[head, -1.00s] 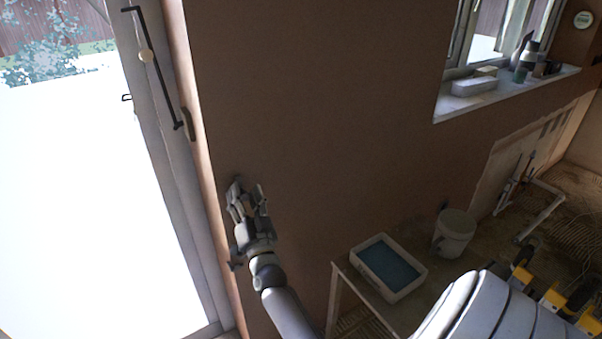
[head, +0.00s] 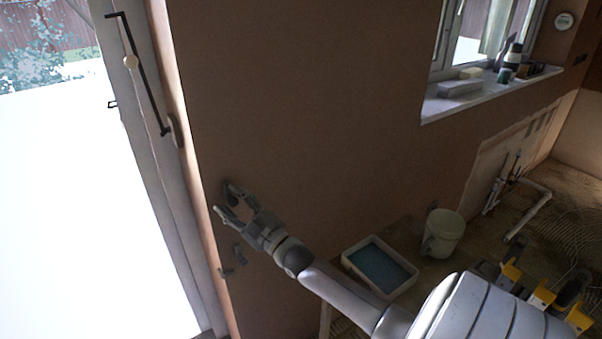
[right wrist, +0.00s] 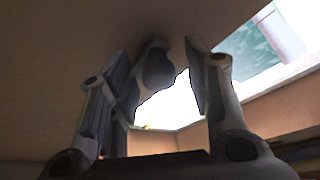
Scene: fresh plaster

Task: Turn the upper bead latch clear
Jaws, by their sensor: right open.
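My right gripper (head: 230,202) is open and empty, just off the brown plastered wall near its left edge. The wrist view shows its spread fingers (right wrist: 160,92), with a dark rounded knob (right wrist: 157,66) beyond and between them; I cannot tell whether it is the latch. In the head view, a brownish oval piece (head: 176,131) sits high at the wall's edge, near the lower end of a dark bar. A small dark fitting (head: 226,272) sits lower on that edge, below the gripper. I cannot tell which is the upper bead latch. My left gripper is not in view.
The bright glazed door (head: 75,190) is at the left. A white tray of blue material (head: 350,262) and a white bucket (head: 442,235) stand at the lower right. A sill (head: 480,98) holds several small items. The wall's middle is clear.

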